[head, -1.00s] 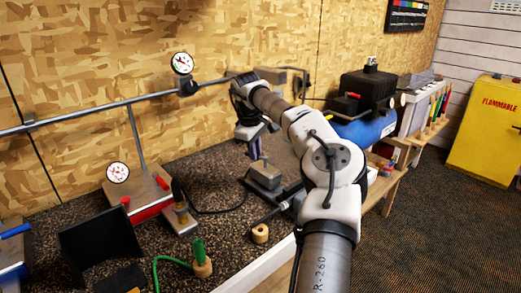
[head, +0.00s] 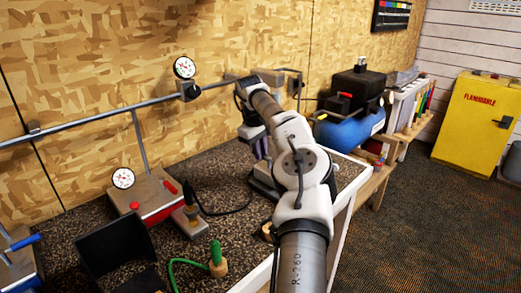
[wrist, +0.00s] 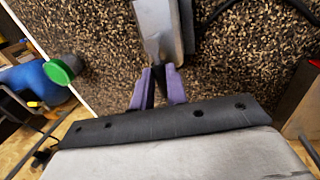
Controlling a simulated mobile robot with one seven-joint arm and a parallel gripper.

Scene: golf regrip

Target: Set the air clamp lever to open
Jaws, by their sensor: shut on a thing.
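The air clamp (wrist: 160,25) shows in the wrist view as a grey metal body at the top centre. In the head view only part of its dark base (head: 262,188) shows behind my arm. My gripper (wrist: 160,76) has purple fingers that reach to the near end of the clamp. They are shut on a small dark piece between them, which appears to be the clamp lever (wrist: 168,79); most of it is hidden. The purple fingers also show small in the head view (head: 260,148). The lever's setting cannot be told.
A black tray (head: 115,245), a gauge stand (head: 145,200) and a green hose (head: 185,265) lie left on the speckled bench (head: 215,160). A blue compressor (head: 350,130) stands right of my arm. A horizontal rail (head: 90,125) runs along the wall.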

